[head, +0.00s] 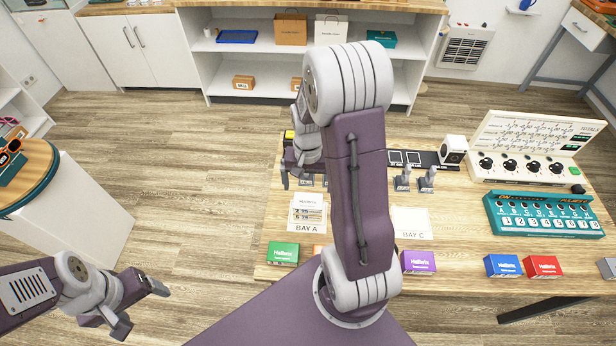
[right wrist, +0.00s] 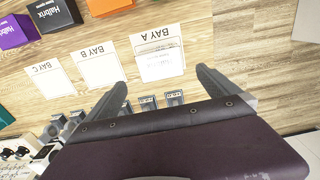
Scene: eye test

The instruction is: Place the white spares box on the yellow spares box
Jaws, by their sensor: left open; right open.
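A flat white box (head: 308,200) with pale lettering appears to lie on the BAY A card (head: 306,228); it also shows in the right wrist view (right wrist: 160,64). No yellow spares box can be made out clearly. A small yellow-and-black thing (head: 289,134) is partly hidden behind my right wrist. My right gripper (head: 304,180) is open and empty, above the bench behind BAY A. In its wrist view the open fingers (right wrist: 162,78) frame the bay row. My left gripper (head: 141,308) is open and empty over the floor at lower left.
The BAY B card (right wrist: 96,65) and BAY C card (head: 411,222) are bare. Along the front edge stand green (head: 283,252), orange (right wrist: 108,6), black (right wrist: 54,13), purple (head: 418,262), blue (head: 502,265) and red (head: 543,267) boxes. A teal panel (head: 543,214) stands right.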

